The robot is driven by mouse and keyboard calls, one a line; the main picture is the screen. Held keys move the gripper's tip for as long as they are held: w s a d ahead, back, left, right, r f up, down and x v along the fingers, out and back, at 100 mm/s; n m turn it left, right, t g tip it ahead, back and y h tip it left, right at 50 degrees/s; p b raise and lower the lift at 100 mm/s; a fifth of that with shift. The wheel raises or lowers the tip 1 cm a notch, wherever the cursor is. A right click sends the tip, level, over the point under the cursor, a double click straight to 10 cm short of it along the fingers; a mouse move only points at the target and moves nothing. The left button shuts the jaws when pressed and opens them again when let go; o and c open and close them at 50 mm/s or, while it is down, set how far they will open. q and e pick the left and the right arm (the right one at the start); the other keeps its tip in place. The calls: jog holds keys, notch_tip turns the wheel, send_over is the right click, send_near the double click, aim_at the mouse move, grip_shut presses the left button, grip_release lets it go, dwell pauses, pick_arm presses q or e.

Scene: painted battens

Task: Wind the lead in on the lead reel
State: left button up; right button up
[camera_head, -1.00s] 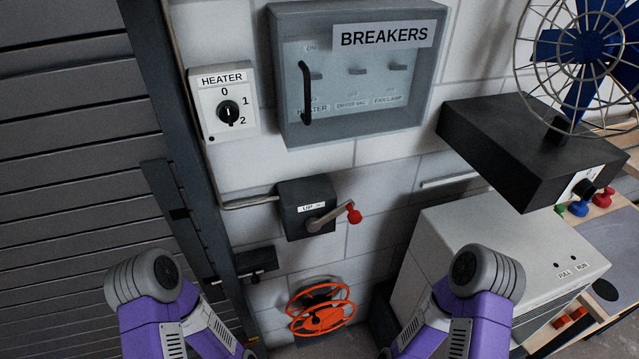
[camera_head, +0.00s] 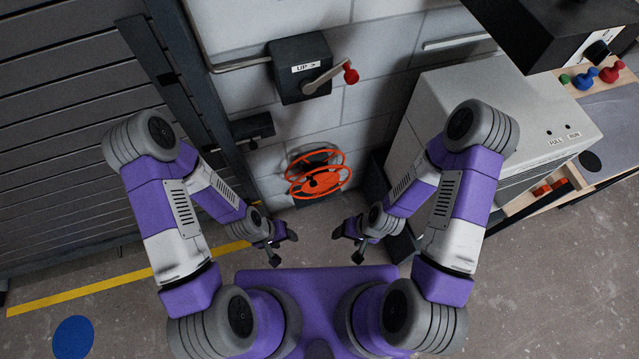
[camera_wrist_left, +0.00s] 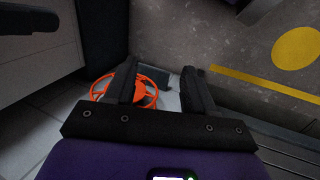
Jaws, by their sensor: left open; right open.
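The lead reel (camera_head: 329,181) has two orange spoked rims and a dark part behind, low on the block wall in the head view. I cannot make out the lead or a crank handle. My left gripper (camera_head: 282,248) is open and empty, below and left of the reel in the picture, apart from it. My right gripper (camera_head: 348,246) is open and empty, below and right of it. In the left wrist view the reel (camera_wrist_left: 152,98) shows beyond the open fingers of the left gripper (camera_wrist_left: 160,80), and one finger hides part of it.
A dark box with a red-knobbed crank marked UP (camera_head: 302,68) is on the wall above. A white cabinet (camera_head: 490,105) stands at right, a slatted shutter (camera_head: 70,150) at left. A workbench (camera_head: 610,120) is far right. The floor before the reel is clear, with a yellow line (camera_head: 130,280).

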dwell(0.5)
pick_arm(q)
jog(key=n+t+h+b, duration=0.5)
jog(key=n+t+b, duration=0.4)
jog(key=t+b, duration=0.85)
send_near(313, 186)
jog(key=w+d+r+g+b, duration=0.1)
jog(key=w+r+g+b, duration=0.1)
jog(key=w+b, duration=0.1)
jog(key=x, duration=0.4)
jog(key=b+x, duration=0.1)
jog(key=x, duration=0.2)
jog(key=shift+d+f, duration=0.15)
jog(key=shift+f, duration=0.15)
jog(key=shift+c, duration=0.2)
grip_shut()
